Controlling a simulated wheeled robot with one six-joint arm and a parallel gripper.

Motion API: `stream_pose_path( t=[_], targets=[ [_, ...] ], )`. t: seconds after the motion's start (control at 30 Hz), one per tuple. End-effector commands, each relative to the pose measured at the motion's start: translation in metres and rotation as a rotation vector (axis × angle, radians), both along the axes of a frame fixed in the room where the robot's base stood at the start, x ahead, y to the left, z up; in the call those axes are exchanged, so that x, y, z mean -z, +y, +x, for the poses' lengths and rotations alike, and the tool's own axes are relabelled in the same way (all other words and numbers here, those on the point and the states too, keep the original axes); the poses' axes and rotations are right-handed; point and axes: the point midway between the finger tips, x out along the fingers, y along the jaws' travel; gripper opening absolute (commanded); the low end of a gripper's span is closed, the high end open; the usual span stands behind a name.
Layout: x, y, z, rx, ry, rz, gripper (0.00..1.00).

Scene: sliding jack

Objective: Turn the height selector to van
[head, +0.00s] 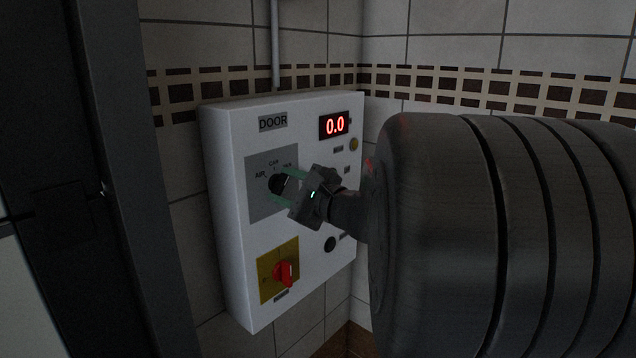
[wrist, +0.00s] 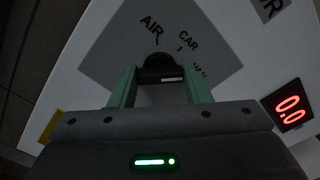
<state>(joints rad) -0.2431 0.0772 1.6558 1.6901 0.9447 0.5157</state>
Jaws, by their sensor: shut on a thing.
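The height selector is a black knob (wrist: 160,68) on a grey plate (wrist: 108,45) marked AIR, CAR and a third label that is partly hidden in the wrist view. In the head view the knob (head: 276,184) sits on the grey plate (head: 258,205) of the white control box, mostly covered by my gripper. My gripper (head: 282,188) is shut on the knob, with its green fingers on either side of it. The fingers also show in the wrist view (wrist: 160,88). Which label the knob points at I cannot tell.
The white box (head: 225,230) labelled DOOR hangs on a tiled wall. It carries a red display (head: 334,125) reading 0.0, a red rotary switch (head: 285,273) on a yellow plate below, and a black round button (head: 330,244). A dark frame (head: 90,180) stands at left.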

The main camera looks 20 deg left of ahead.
Motion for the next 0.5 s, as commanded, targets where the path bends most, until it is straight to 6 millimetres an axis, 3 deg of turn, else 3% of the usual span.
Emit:
stream_pose_path(
  t=[0.5],
  targets=[
    [0.0007, 0.0001, 0.0000, -0.001, 0.156, 0.064, 0.20]
  ],
)
